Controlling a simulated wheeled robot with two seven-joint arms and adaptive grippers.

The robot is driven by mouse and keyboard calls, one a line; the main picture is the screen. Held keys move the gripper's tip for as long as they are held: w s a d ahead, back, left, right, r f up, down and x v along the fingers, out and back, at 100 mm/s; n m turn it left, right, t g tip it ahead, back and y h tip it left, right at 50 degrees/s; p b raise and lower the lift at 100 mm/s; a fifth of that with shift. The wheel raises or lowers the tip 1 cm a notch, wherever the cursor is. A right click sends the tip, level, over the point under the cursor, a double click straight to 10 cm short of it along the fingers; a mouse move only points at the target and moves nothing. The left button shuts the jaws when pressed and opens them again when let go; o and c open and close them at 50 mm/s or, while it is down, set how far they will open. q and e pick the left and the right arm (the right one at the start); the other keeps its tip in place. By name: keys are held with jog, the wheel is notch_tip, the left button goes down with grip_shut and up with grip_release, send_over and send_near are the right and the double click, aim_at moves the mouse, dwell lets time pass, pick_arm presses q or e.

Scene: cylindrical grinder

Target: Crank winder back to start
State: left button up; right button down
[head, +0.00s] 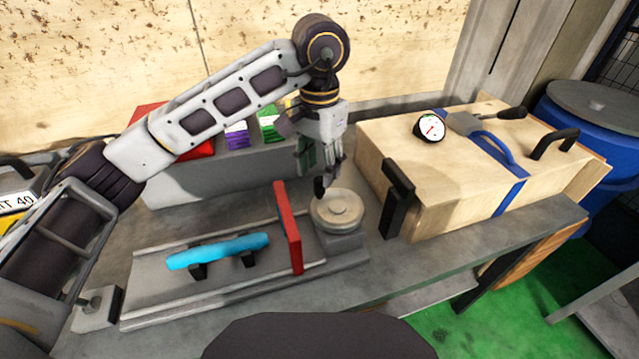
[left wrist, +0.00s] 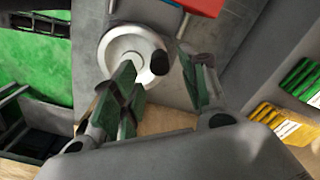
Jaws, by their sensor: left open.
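The winder is a round pale grey wheel (head: 338,212) on a grey block at the right end of the grinder bed. It also shows in the left wrist view (left wrist: 118,42), with a black knob (left wrist: 160,62) near its rim. My left gripper (head: 328,178) points down just above the wheel, by the knob. In the left wrist view the fingers of my left gripper (left wrist: 155,72) are apart, one on either side of the knob in the picture; I cannot tell whether they touch it. My right gripper is not in view.
A red upright plate (head: 288,228) stands just left of the wheel. A blue piece (head: 218,250) rests on black supports on the bed (head: 165,285). A wooden box (head: 440,190) with black handles and a dial gauge (head: 429,127) stands close on the right.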

aim_at(319, 179)
pick_arm(q)
jog(key=shift+f, duration=2.55)
grip_shut()
